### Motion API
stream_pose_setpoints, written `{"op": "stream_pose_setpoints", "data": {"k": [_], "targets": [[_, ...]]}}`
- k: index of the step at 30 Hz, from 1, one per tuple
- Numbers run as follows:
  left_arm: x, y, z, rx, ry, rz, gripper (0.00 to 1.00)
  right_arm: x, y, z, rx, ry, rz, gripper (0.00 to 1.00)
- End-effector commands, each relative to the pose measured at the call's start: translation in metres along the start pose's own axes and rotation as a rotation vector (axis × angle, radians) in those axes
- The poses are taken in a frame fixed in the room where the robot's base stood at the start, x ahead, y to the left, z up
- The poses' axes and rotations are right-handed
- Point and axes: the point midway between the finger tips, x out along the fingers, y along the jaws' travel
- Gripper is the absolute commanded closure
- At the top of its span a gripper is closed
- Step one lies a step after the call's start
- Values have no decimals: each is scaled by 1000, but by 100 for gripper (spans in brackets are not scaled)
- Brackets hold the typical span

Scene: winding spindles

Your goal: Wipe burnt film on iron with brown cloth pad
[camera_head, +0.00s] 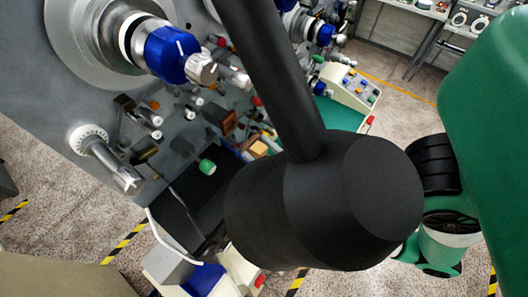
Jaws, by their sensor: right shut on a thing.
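My right arm's green and black end part (450,235) shows at the right edge. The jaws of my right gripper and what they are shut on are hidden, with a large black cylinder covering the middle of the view. I cannot make out the iron or its burnt film. A small brown block (222,118) sits among the parts on the grey machine, but I cannot tell whether it is the cloth pad. My left gripper is not in view.
The grey machine panel (45,110) fills the left, with a blue-collared spindle (168,55) and several small knobs sticking out. A control box (348,85) with coloured buttons stands behind. Speckled floor (395,50) is open at the upper right.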

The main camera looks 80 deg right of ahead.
Motion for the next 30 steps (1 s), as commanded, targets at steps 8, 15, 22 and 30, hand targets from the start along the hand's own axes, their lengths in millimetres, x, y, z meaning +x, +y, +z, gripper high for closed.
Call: {"op": "stream_pose_setpoints", "data": {"k": [8, 15, 22, 30], "targets": [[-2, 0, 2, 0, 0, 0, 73, 31, 1, 11, -1, 4, 2, 78], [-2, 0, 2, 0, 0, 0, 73, 47, 0, 18, -1, 1, 0, 78], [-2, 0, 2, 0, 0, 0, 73, 49, 0, 19, -1, 1, 0, 78], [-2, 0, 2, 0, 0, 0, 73, 49, 0, 19, -1, 1, -1, 78]]}}
